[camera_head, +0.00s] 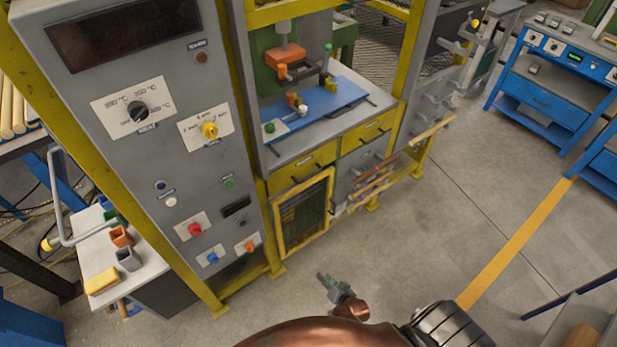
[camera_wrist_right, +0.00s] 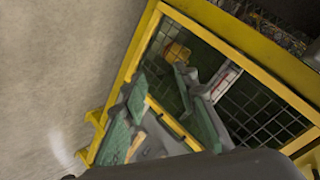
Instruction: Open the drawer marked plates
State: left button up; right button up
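Two yellow drawer fronts sit side by side under the machine's work surface: a left drawer (camera_head: 302,170) and a right drawer (camera_head: 367,131). Each has a dark handle. I cannot read any marking on them, so I cannot tell which one is marked plates. My right gripper (camera_head: 329,283) is over the floor in front of the cabinet, below and apart from the drawers. In the right wrist view its fingers (camera_wrist_right: 161,82) are spread with nothing held between them, facing a yellow-framed mesh door. My left gripper is not in view.
The yellow-framed mesh door (camera_head: 303,215) is below the left drawer. Wooden rods (camera_head: 372,182) stick out on a rack to its right. A grey control panel (camera_head: 150,130) stands at left. The floor (camera_head: 430,235) at right is clear.

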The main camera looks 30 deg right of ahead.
jog(key=w+d+r+m+t+h, duration=0.1)
jog(key=w+r+m+t, duration=0.15)
jog(key=w+r, duration=0.5)
jog(key=w+d+r+m+t+h, duration=0.1)
jog(key=w+d+r+m+t, duration=0.15)
jog(key=w+r, duration=0.45)
jog(key=m+t+h, duration=0.3)
jog(key=m+h, duration=0.1)
jog(key=m, duration=0.4)
send_near(310, 176)
jog(key=x, duration=0.5)
jog(key=b+x, duration=0.1)
jog(key=x, duration=0.4)
jog(key=shift+d+f, duration=0.15)
jog(key=shift+f, duration=0.2)
jog(key=shift+w, duration=0.15)
jog(key=shift+c, duration=0.3)
grip_shut()
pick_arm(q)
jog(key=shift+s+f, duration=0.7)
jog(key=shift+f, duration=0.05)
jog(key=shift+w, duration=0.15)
